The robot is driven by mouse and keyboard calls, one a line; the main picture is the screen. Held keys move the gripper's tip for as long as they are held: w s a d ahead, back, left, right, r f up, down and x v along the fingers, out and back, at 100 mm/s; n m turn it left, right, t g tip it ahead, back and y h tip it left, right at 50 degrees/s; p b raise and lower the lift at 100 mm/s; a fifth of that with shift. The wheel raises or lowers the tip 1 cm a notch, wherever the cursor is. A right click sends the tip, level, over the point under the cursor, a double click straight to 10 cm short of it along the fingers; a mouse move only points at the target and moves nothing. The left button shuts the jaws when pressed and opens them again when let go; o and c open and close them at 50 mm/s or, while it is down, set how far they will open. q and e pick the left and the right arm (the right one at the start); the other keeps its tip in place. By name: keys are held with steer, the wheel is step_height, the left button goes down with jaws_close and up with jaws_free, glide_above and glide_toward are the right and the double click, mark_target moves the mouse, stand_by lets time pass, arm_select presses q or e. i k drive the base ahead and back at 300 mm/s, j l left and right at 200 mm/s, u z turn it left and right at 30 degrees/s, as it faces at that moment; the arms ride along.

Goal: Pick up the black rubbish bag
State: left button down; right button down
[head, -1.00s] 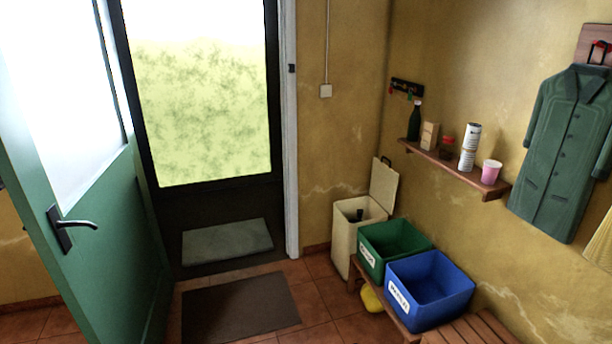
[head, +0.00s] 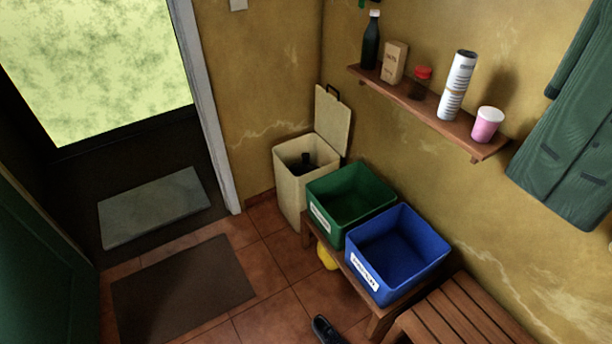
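A cream bin (head: 292,197) stands in the corner with its lid (head: 333,121) raised against the wall. Inside its open top a small black shape (head: 307,160) sticks up, perhaps the knotted top of the black rubbish bag. The rest of the bin's contents is hidden by its walls. Neither of my grippers is in view.
A green crate (head: 322,217) and a blue crate (head: 375,268) sit on a low bench right of the bin. Something yellow (head: 327,257) and a black shoe (head: 326,329) are on the floor. A wall shelf (head: 420,108) holds several items. Floor by the dark mat (head: 183,290) is clear.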

mark_target(297, 170)
steer(key=i+j+z, duration=0.1)
steer(key=i+j, duration=0.15)
steer(key=i+j+z, duration=0.1)
steer(key=j, duration=0.3)
steer(key=i+j+z, duration=0.15)
steer(key=i+j, duration=0.15)
steer(key=i+j+z, duration=0.1)
steer(key=j, duration=0.35)
steer(key=i+j, duration=0.2)
steer(key=i, duration=0.2)
steer(key=i+j, duration=0.2)
steer(key=i, duration=0.25)
steer(key=i+j, duration=0.25)
steer(key=i, duration=0.15)
